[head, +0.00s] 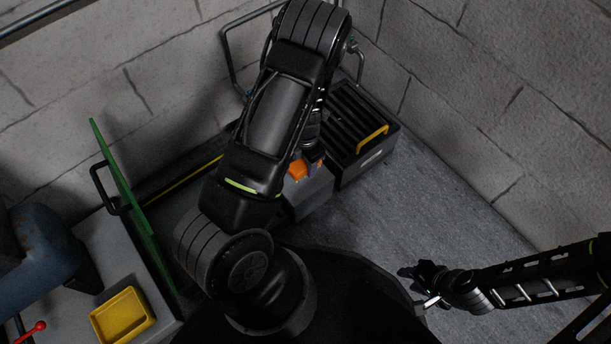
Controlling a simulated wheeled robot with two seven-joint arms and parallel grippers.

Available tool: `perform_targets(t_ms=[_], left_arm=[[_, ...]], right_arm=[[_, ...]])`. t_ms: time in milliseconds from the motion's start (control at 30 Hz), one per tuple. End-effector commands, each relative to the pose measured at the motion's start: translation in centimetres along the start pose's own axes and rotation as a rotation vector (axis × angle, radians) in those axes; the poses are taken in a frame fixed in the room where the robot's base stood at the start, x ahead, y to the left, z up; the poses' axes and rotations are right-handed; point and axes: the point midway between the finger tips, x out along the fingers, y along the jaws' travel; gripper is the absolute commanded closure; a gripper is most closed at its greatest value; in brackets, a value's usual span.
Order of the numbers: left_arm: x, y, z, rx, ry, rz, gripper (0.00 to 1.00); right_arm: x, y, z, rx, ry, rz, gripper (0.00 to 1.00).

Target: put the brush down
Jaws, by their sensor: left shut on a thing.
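My left arm covers the middle of the view, and its gripper (313,156) hangs just above a grey box (312,195) on the floor. The left gripper is shut on the brush, which is mostly hidden by the arm. An orange piece (298,170) shows beside the fingertips, at the top of the grey box; I cannot tell whether it is part of the brush or touches the box. My right gripper (428,286) is low at the right, over the floor and apart from the boxes; its finger opening is too small and dark to tell.
A dark slatted crate (378,163) with a yellow handle (372,137) stands against the wall beside the grey box. A green panel (131,197) stands upright at the left. A yellow tray (123,315) lies on a grey surface. The floor (430,190) at right is clear.

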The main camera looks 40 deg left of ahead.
Motion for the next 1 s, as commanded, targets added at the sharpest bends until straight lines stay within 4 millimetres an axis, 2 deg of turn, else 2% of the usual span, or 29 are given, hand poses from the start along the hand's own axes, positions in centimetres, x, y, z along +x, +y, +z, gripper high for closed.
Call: perform_targets(t_ms=[67, 433, 733, 1000], left_arm=[[1.1, 0.0, 0.0, -0.001, -0.001, 0.000, 1.00], [1.5, 0.0, 0.1, 0.001, -0.001, 0.000, 1.00], [5.9, 0.0, 0.0, 0.000, 0.000, -0.001, 1.00], [6.0, 0.0, 0.1, 0.001, -0.001, 0.000, 1.00]], right_arm=[[0.7, 0.2, -0.1, 0.000, 0.003, 0.000, 0.64], [0.8, 0.2, -0.1, 0.000, 0.004, 0.000, 0.64], [3.1, 0.9, -0.3, 0.001, 0.014, 0.000, 0.64], [3.1, 0.9, -0.3, 0.001, 0.016, 0.000, 0.64]])
